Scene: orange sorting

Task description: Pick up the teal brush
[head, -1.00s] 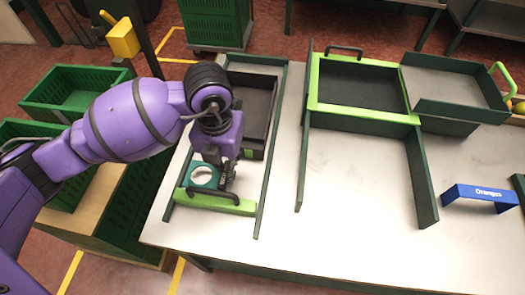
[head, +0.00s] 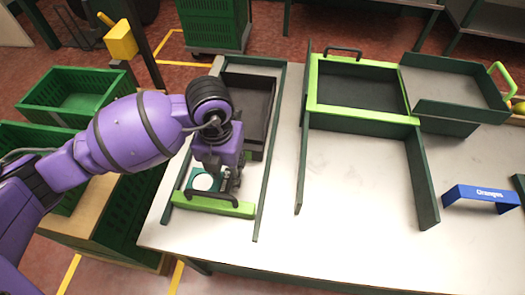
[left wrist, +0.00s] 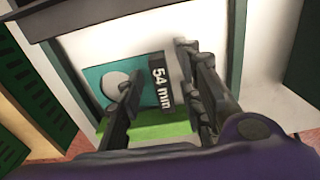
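No brush shape shows clearly. The teal thing in view is a flat square plate (head: 190,181) with a round white area, lying at the front end of the left dark-green-railed lane. It also shows in the left wrist view (left wrist: 97,76), with a black strip marked "54 mm" (left wrist: 162,86) along its right side. My left gripper (head: 226,190) is right over the plate's right part. In the left wrist view its fingers (left wrist: 160,72) are apart, with the strip between them and the left finger overlapping the plate. Contact cannot be told. My right gripper is not in view.
A black tray (head: 262,110) lies behind my gripper. A light-green-framed tray (head: 312,90) and a blue "Oranges" sign (head: 482,195) stand to the right. The table's middle front (head: 350,240) is clear.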

